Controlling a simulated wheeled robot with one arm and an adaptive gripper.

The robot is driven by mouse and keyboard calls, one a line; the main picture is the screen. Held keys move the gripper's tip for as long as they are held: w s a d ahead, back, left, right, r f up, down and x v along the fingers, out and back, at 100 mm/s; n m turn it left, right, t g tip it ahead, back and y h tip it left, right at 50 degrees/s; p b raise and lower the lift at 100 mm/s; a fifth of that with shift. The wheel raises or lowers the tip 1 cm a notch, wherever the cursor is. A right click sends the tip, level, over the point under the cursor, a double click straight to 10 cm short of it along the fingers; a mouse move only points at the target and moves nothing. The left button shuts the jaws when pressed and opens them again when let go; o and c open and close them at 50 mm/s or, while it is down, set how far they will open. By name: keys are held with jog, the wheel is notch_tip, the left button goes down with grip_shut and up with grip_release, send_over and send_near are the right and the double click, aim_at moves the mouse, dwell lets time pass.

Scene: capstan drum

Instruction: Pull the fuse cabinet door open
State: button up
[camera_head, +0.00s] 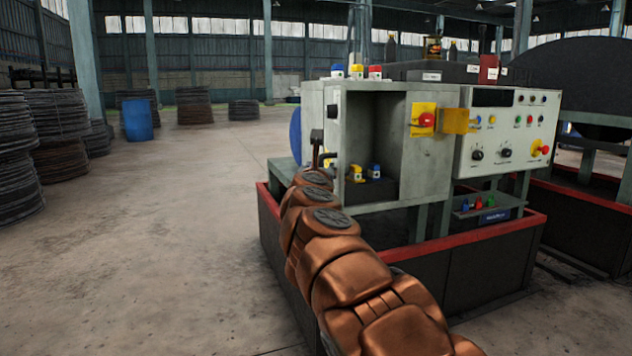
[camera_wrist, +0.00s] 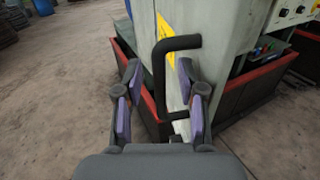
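The grey fuse cabinet (camera_head: 352,207) stands at the left end of the control stand, with a dark front recess holding small yellow and blue parts. A black bar handle (camera_wrist: 160,85) is on a pale grey panel (camera_wrist: 218,50) with a yellow sign in the wrist view. I cannot tell clearly how far the door stands open. My gripper (camera_wrist: 159,75) is open, one purple-padded finger on each side of the handle. The handle's vertical bar stands between the fingers, with a visible gap on the left. In the head view my arm hides most of my gripper.
A red-rimmed dark base (camera_head: 475,233) surrounds the stand's foot. The control panel (camera_head: 508,130) with knobs and a yellow-backed red switch (camera_head: 425,119) are on the right. A blue barrel (camera_head: 137,119) and coil stacks (camera_head: 18,155) stand farther left.

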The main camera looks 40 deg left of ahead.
jog(key=v, duration=1)
dwell(0.3)
jog(key=shift+d, duration=0.1)
dwell(0.4)
